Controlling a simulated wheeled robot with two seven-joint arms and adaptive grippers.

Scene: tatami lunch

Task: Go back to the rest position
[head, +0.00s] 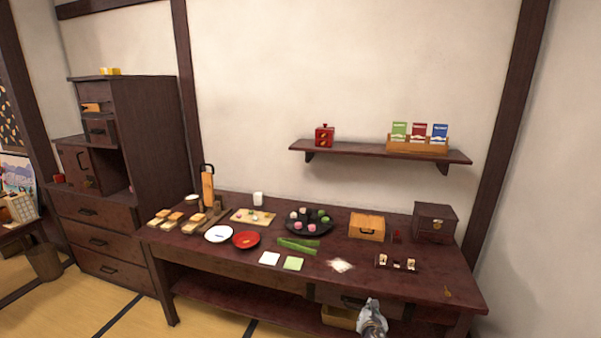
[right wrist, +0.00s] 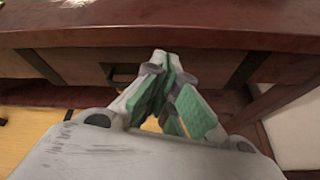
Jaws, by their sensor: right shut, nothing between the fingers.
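My right gripper (head: 370,308) shows at the bottom of the head view, in front of the table's front edge. In the right wrist view its green-padded fingers (right wrist: 165,95) come together at the tips with nothing between them. The fingers point at the front of the dark table (head: 365,285), at a drawer under the top. I cannot tell the exact gap between gripper and table. My left gripper is not in view.
The table holds a red bowl (head: 246,240), a white plate (head: 219,234), a black platter (head: 322,226) with sweets and a wooden box (head: 366,227). A wall shelf (head: 380,152) hangs above. A stepped chest (head: 140,140) stands left. Tatami floor (head: 200,315) lies clear in front.

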